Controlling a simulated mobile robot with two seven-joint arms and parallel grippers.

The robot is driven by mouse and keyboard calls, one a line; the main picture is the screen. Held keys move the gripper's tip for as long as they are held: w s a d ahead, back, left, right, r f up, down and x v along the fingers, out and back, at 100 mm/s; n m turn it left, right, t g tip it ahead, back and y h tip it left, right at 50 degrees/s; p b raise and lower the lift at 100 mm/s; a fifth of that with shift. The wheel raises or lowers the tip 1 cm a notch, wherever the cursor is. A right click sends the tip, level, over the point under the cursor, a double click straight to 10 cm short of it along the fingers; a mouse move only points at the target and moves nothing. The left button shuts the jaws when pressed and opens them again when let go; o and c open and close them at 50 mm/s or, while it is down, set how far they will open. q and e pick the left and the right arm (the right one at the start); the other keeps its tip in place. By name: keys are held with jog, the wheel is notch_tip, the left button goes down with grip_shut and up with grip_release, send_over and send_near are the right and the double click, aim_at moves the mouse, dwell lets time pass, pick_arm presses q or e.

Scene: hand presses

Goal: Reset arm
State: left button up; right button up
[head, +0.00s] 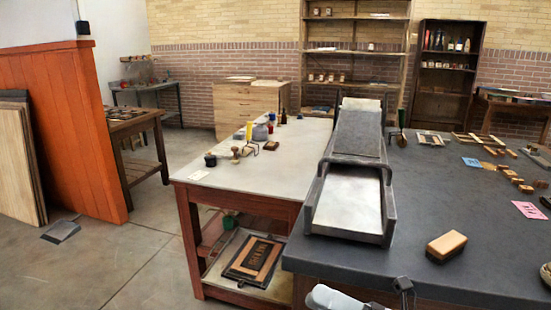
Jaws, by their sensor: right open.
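My right gripper (403,286) shows only in part at the bottom edge of the head view. Its dark fingertip end is in front of the near edge of the dark table, and it is open with nothing seen in it. A pale part of my arm shows to the left of it, cut off by the frame. My left gripper is not in view. A grey hand press (346,200) with a long sloping bed stands on the dark table's left end, above and left of the right gripper and apart from it.
The dark table (415,210) bears a wooden-backed brush or block (446,246), a pink card (529,210) and several small blocks. A pale-topped table (222,182) with small tools stands left of the press. An orange partition (75,130) stands at left; the floor between is mostly clear.

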jog(key=s+d+f+m+t+h, duration=0.1)
jog(key=d+f+m+t+h, duration=0.45)
jog(key=m, duration=0.75)
jog(key=s+d+f+m+t+h, duration=0.25)
jog(key=f+m+h, duration=0.55)
jog(key=m, duration=0.4)
jog(key=s+d+f+m+g+h, duration=0.3)
jog(key=s+d+f+m+g, duration=0.1)
jog(key=s+f+m, duration=0.6)
notch_tip(320, 180, down, 3)
jog(key=shift+s+r+g+h+p, duration=0.15)
jog(key=shift+s+g+h+p, duration=0.2)
jog(key=shift+s+g, duration=0.45)
jog(key=shift+w+d, duration=0.1)
jog(key=c, duration=0.6)
jog(key=shift+c, duration=0.2)
jog(key=shift+w, duration=0.1)
